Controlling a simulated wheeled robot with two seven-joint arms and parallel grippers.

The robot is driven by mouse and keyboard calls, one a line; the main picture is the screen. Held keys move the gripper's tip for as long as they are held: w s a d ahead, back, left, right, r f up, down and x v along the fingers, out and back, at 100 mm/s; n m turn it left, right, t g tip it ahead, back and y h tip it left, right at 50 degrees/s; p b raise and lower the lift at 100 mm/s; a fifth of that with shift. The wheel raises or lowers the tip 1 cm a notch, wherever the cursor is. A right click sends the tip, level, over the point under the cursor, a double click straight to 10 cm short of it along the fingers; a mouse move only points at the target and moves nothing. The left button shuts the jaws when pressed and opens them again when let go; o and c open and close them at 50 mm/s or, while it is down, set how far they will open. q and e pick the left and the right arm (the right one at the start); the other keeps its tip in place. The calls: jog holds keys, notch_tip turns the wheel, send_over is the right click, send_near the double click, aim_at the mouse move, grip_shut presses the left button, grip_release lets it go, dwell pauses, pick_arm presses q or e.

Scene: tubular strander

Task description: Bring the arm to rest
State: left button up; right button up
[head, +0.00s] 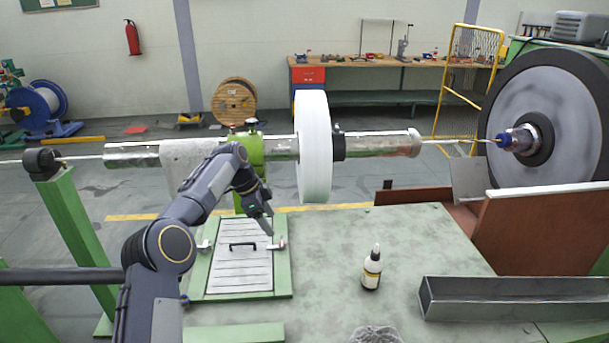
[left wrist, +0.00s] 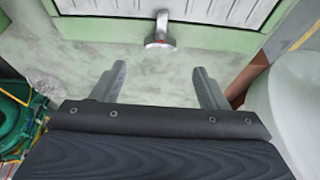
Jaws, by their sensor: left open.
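My left arm (head: 205,188) comes in from the left in the head view and reaches over the green table. My left gripper (head: 262,217) hangs above the right side of a slatted panel with a black handle (head: 243,246). In the left wrist view my left gripper (left wrist: 160,86) has its two fingers wide apart with nothing between them. A metal latch (left wrist: 160,32) on the panel's green frame lies beyond the fingertips, apart from them. The latch also shows in the head view (head: 277,245). My right gripper is in neither view.
A long metal shaft (head: 380,143) with a white disc (head: 314,150) runs above the table, close to my arm. A dropper bottle (head: 372,268) stands on the green table (head: 330,235). A grey metal channel (head: 515,298) lies at the right. Bare tabletop lies between panel and bottle.

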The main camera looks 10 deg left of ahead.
pick_arm(q)
jog(key=s+r+n+t+y, duration=0.1)
jog(key=s+r+n, duration=0.3)
jog(key=s+r, duration=0.45)
jog(key=s+r+n+t, duration=0.1)
jog(key=s+r+n, duration=0.3)
jog(key=s, duration=0.8)
jog(key=s+d+f+n+t, duration=0.1)
jog(key=s+f+n, duration=0.3)
jog(key=s, duration=0.8)
jog(key=s+d+f+n+t+b, duration=0.1)
jog(key=s+f+n, duration=0.3)
jog(key=s, duration=0.8)
jog(key=shift+d+f+n+h, duration=0.3)
jog(key=shift+d+f+n, duration=0.15)
jog(key=shift+f, duration=0.35)
